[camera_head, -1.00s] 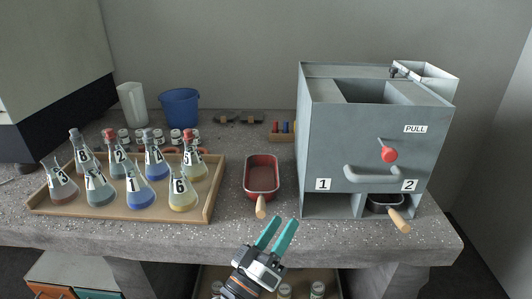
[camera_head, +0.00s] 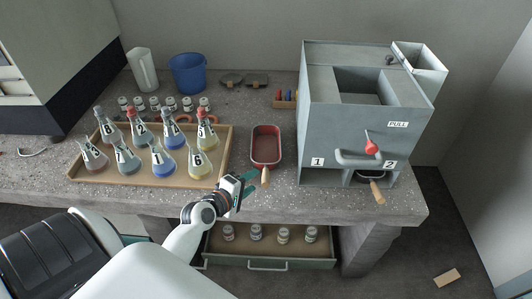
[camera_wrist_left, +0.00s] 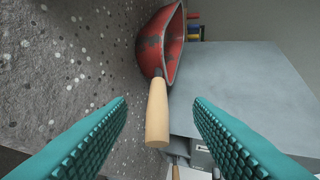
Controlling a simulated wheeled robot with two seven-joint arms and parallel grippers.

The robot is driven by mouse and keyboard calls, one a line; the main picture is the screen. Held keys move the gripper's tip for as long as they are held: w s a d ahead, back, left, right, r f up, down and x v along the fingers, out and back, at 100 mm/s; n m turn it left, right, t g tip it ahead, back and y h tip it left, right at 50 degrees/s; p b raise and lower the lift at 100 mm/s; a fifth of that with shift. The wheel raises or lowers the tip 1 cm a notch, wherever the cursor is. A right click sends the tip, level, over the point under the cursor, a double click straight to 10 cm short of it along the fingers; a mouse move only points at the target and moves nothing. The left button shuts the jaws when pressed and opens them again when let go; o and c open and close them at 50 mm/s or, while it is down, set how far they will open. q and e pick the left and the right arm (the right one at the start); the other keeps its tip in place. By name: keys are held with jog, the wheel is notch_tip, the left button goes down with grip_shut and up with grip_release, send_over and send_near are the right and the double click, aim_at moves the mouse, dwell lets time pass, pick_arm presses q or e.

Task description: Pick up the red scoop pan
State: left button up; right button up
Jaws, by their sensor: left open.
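The red scoop pan (camera_head: 266,147) sits on the concrete bench between the flask tray and the grey machine. Its wooden handle (camera_head: 265,178) points toward the bench's front edge. My left gripper (camera_head: 250,185) is just left of the handle's end in the head view. In the left wrist view the worn red pan (camera_wrist_left: 162,45) is at the top and its handle (camera_wrist_left: 157,112) lies between the two teal fingers (camera_wrist_left: 160,115). The fingers are open, with gaps on both sides of the handle. My right gripper is not in view.
A wooden tray (camera_head: 228,140) of numbered flasks stands to the left. The grey machine (camera_head: 325,130) stands close on the right, with a second pan's handle (camera_head: 377,192) at its opening 2. An open drawer (camera_head: 270,262) with jars is below the bench.

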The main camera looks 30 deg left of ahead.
aim_at(266, 173)
pick_arm(q)
jog(key=x, duration=0.8)
jog(key=shift+d+f, duration=0.1)
jog(key=shift+f, duration=0.15)
jog(key=shift+r, duration=0.1)
grip_shut()
